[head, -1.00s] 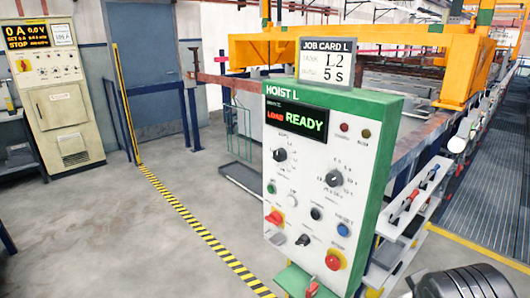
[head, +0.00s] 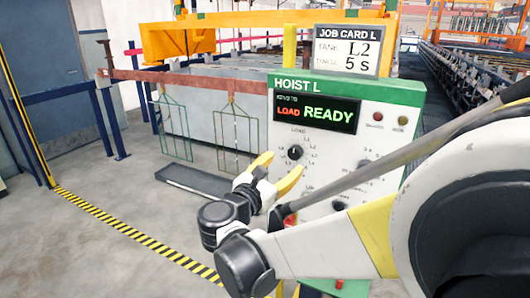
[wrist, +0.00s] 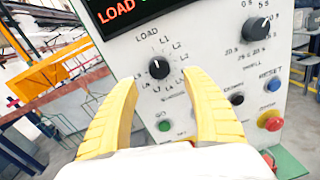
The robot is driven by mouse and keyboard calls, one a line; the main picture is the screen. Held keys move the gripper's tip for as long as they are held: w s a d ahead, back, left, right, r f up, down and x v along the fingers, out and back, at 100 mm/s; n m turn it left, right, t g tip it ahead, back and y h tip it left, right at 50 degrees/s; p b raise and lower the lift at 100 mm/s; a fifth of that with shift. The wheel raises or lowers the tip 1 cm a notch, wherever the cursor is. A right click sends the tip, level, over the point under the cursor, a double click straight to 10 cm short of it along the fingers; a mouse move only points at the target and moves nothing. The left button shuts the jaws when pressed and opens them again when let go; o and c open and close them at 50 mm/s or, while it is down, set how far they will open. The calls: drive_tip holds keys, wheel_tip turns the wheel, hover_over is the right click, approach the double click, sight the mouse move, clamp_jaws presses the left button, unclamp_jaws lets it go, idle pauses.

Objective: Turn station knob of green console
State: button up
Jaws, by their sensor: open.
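The green-edged console (head: 410,92), labelled HOIST L, stands right of centre in the head view. Its station knob (head: 295,152) is black and round, ringed by LOAD and L-number labels; it also shows in the wrist view (wrist: 159,68). Its white mark points roughly up, towards LOAD. The display (head: 316,114) reads LOAD READY. The job card (head: 346,50) on top reads L2 and 5 s. My gripper (head: 277,170) is open and empty in front of the panel, its yellow fingers (wrist: 162,80) on either side of the knob in the wrist view. I see no contact.
A larger dwell knob (wrist: 257,28) sits right of the station knob. Below are a green button (wrist: 163,125), a black one (wrist: 236,99), a blue reset button (wrist: 272,85) and a red stop button (wrist: 270,120). Hanging racks (head: 235,130) stand left behind the console.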

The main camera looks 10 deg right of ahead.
sight(293, 155)
drive_tip(key=b+x, duration=0.1)
drive_tip(key=x, duration=0.5)
drive_tip(key=shift+w+d, duration=0.1)
drive_tip(key=shift+w, duration=0.3)
drive_tip(key=shift+c, duration=0.5)
drive_tip(key=c, duration=1.1)
